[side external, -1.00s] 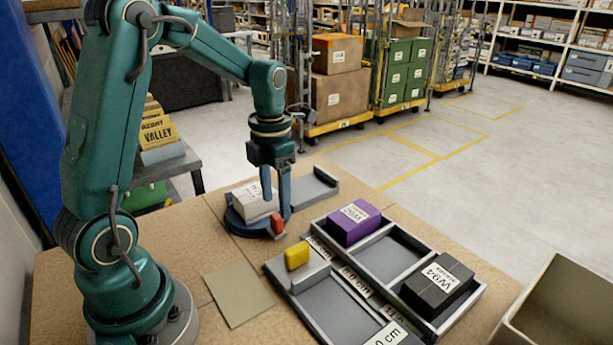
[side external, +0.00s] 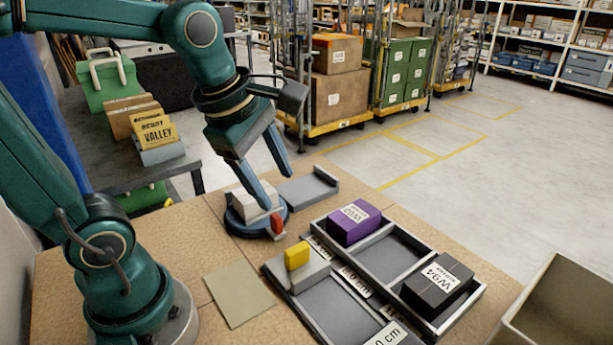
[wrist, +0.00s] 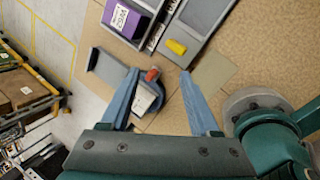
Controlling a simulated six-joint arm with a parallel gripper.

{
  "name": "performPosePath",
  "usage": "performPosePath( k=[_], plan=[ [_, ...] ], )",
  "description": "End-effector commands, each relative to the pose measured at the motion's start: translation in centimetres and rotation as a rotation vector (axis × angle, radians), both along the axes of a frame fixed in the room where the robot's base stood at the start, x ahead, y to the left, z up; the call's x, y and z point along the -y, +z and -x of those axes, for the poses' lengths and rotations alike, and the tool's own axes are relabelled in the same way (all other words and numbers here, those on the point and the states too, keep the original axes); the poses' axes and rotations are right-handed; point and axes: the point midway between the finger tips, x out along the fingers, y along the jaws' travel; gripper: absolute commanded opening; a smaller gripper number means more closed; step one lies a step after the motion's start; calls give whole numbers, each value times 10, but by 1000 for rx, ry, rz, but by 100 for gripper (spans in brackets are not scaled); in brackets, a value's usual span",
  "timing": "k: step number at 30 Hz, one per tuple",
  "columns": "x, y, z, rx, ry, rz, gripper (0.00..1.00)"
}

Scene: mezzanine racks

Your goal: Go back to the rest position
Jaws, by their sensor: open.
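My gripper (side external: 274,172) is open and empty, raised above the table with its blue fingers spread and tilted. In the wrist view the open fingers (wrist: 158,82) frame a round dark-blue stand. Below the gripper a white box (side external: 250,202) sits on this round stand (side external: 247,228), which has a red part (side external: 277,222) at its front edge. In the wrist view the white box (wrist: 146,98) lies between the fingers, apart from them. My arm is bent back over the left side of the table.
A grey bracket (side external: 309,188) lies behind the stand. An olive mat (side external: 238,294) lies flat. A beige bin (side external: 565,315) stands front right.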

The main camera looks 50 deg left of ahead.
Motion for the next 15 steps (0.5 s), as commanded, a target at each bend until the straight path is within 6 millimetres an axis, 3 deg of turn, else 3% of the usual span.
performPosePath(
  k=[6, 15],
  plan=[
    [16, 5, 29, 66, -587, -239, 62],
    [26, -6, 56, 82, -1327, -591, 62]
  ],
)
